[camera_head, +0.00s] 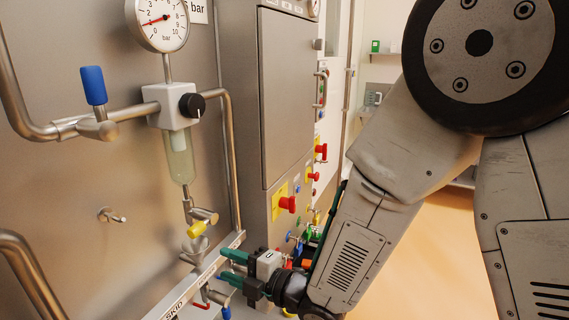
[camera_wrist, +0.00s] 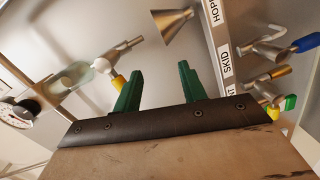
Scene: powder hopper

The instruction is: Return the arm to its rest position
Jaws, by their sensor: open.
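My gripper (camera_head: 232,267) is in the lower middle of the head view, in front of the steel panel, with green fingers pointing left. In the wrist view its two green fingers (camera_wrist: 157,90) stand well apart with nothing between them. My arm comes down from the upper right of the head view to the gripper. A small steel funnel (camera_head: 194,250) is just left of and above the fingers; in the wrist view the funnel (camera_wrist: 176,24) lies beyond the fingertips. I cannot tell the exact gap between fingers and funnel.
A pressure gauge (camera_head: 161,22), blue-handled valve (camera_head: 93,88) and glass bowl (camera_head: 179,157) are on the panel. A labelled rail (camera_head: 192,287) runs near the gripper. Red knobs (camera_head: 288,203) stick out from the cabinet (camera_head: 285,95). Open floor (camera_head: 450,262) shows at right.

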